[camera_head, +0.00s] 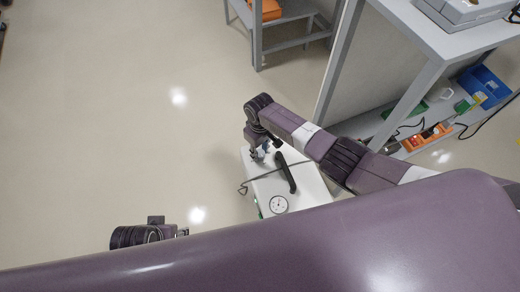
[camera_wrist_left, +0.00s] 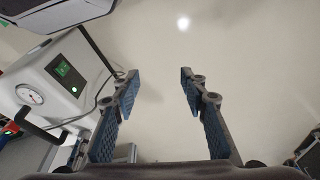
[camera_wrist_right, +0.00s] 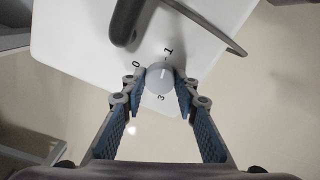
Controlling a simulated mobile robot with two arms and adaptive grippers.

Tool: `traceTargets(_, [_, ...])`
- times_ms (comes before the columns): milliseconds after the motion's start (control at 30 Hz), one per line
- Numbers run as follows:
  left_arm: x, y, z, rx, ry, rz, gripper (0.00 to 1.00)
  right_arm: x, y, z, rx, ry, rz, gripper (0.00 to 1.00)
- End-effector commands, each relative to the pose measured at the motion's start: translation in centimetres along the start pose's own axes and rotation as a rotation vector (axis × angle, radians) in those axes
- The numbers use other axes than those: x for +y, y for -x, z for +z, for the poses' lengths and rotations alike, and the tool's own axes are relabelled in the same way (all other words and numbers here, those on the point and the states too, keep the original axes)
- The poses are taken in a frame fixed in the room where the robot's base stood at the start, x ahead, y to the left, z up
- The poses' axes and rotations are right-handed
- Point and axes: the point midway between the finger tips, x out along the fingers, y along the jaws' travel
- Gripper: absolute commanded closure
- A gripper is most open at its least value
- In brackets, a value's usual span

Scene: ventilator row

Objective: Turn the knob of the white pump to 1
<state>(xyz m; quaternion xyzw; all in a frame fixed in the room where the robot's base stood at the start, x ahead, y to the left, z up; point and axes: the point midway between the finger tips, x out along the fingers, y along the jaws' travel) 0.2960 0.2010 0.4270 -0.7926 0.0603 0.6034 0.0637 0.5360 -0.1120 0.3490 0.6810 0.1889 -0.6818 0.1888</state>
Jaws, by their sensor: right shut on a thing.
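The white pump (camera_head: 308,186) stands below my right arm in the head view, with a black handle and a round gauge (camera_head: 279,204) on top. Its grey knob (camera_wrist_right: 160,77) shows in the right wrist view, with 0, 1 and 3 printed around it. A pale mark on the knob points roughly toward the 1. My right gripper (camera_wrist_right: 160,88) is shut on the knob, one finger on each side. My left gripper (camera_wrist_left: 160,75) is open and empty, apart from the pump. The pump's green screen (camera_wrist_left: 64,70) shows in the left wrist view.
A thin hose or cable (camera_head: 243,188) hangs by the pump's left side. A grey shelf unit (camera_head: 433,42) stands at the upper right, with a blue bin (camera_head: 484,88) and an orange box (camera_head: 425,139) low down. The floor (camera_head: 100,110) at the left is clear.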

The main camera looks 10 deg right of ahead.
Motion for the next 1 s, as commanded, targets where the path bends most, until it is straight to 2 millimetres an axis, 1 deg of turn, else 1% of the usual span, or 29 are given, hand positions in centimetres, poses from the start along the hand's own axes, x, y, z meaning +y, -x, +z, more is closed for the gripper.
traceTargets(233, [0.07, -0.91, 0.28, -0.006, -0.001, 0.001, 0.6, -0.08, -0.01, 0.04, -0.002, -0.037, -0.001, 0.96])
traceTargets(600, [0.07, -1.0, 0.31, -0.006, -0.001, 0.001, 0.6, -0.07, -0.03, 0.02, -0.001, -0.04, -0.001, 0.96])
traceTargets(633, [0.08, -1.0, 0.31, -0.006, -0.001, 0.001, 0.6, -0.06, -0.03, 0.02, -0.001, -0.039, -0.001, 0.69])
traceTargets(700, [0.08, -1.0, 0.32, -0.006, -0.001, 0.001, 0.6, -0.06, -0.03, 0.01, -0.001, -0.039, -0.001, 0.61])
traceTargets(767, [0.08, -1.0, 0.32, -0.006, -0.001, 0.001, 0.6, -0.06, -0.02, 0.01, 0.0, -0.039, -0.001, 0.55])
traceTargets(1000, [0.06, -0.95, 0.26, -0.004, -0.001, 0.001, 0.6, -0.02, 0.0, -0.01, 0.0, -0.039, 0.0, 0.54])
